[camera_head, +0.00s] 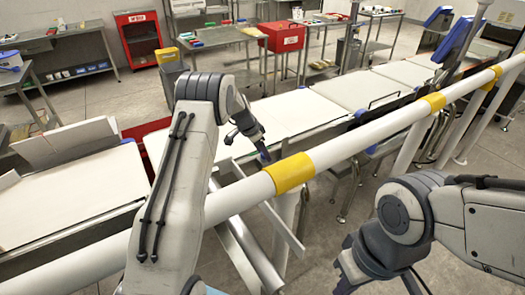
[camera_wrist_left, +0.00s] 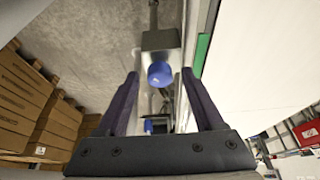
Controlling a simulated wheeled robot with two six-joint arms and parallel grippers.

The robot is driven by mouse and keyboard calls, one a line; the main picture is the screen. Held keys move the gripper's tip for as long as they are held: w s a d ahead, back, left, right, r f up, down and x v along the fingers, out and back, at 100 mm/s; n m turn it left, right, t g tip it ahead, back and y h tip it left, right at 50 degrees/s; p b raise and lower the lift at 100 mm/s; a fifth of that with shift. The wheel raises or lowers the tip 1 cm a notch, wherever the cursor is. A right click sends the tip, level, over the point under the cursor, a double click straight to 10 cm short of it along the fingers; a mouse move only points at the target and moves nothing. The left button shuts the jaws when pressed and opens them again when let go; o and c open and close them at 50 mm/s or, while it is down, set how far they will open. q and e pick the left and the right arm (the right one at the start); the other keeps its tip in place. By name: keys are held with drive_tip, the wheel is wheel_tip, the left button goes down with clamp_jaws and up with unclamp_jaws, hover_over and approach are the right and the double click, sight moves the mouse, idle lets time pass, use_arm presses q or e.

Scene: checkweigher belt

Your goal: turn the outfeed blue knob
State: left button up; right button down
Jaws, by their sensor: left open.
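A round blue knob (camera_wrist_left: 160,74) sits on a grey metal box beside the belt in the left wrist view. My left gripper (camera_wrist_left: 159,85) is open, and the knob shows between its two dark fingers; I cannot tell whether they touch it. A second, smaller blue part (camera_wrist_left: 148,126) shows lower down between the fingers. In the head view my left gripper (camera_head: 259,143) reaches down over the white rail at the belt's near edge, with a bit of blue at its tips.
A white rail with yellow bands (camera_head: 350,150) crosses in front of the belt (camera_head: 298,110). Cardboard boxes (camera_wrist_left: 25,100) stand at the left of the wrist view. A red cabinet (camera_head: 138,38) and worktables stand behind. Grey floor is open between them.

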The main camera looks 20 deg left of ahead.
use_arm(q)
clamp_jaws()
drive_tip(key=shift+d+n+t+y+b, duration=0.1)
drive_tip(key=shift+n+t+y+b, duration=0.25)
drive_tip(key=shift+n, duration=0.65)
drive_tip(key=shift+s+n, duration=0.1)
drive_tip(key=shift+n, duration=0.3)
drive_tip(key=shift+d+r+n+y+p, duration=0.15)
drive_tip(key=shift+n+y+p, duration=0.25)
drive_tip(key=shift+n, duration=0.4)
drive_tip(key=n+y+p, duration=0.1)
drive_tip(key=n+p, duration=0.1)
drive_tip(key=n, duration=0.1)
drive_tip(key=shift+d+n+y+p, duration=0.1)
drive_tip(key=shift+n+y+p, duration=0.25)
drive_tip(key=shift+n+p, duration=0.4)
drive_tip(key=shift+t, duration=0.25)
